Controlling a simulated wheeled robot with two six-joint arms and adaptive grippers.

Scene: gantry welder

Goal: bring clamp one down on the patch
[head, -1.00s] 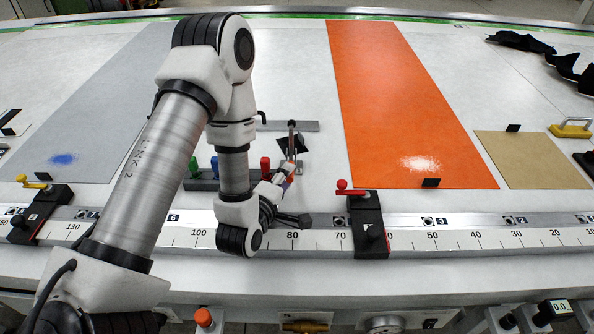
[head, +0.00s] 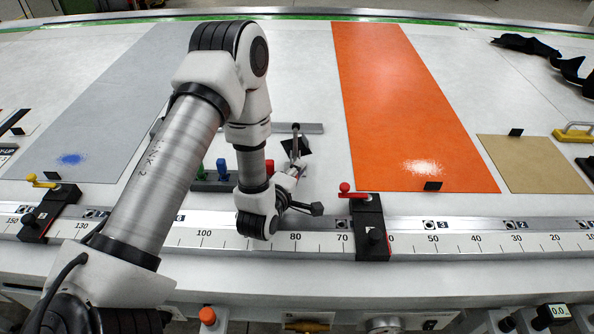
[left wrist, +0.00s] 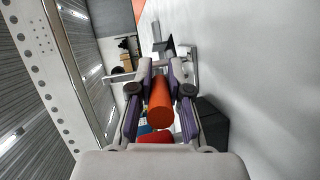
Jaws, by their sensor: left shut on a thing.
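My left gripper (head: 301,172) is low over the white table, just behind the ruled rail. In the left wrist view it is shut on an orange-red cylinder (left wrist: 159,101). Whether this cylinder belongs to a clamp cannot be told. A thin upright rod (head: 296,135) and a small black square piece (head: 304,147) show just beyond the gripper. A black block with a red lever (head: 345,187) sits on the rail to the right, and one with a yellow lever (head: 38,181) to the left. Neither clamp one nor the patch can be identified surely. My right gripper is out of view.
A rack with green, blue and red pegs (head: 221,169) stands close left of the gripper, partly behind my arm. An orange sheet (head: 405,100), a grey sheet (head: 125,100) and a tan sheet (head: 525,165) lie on the table. The ruled rail (head: 470,240) runs along the front.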

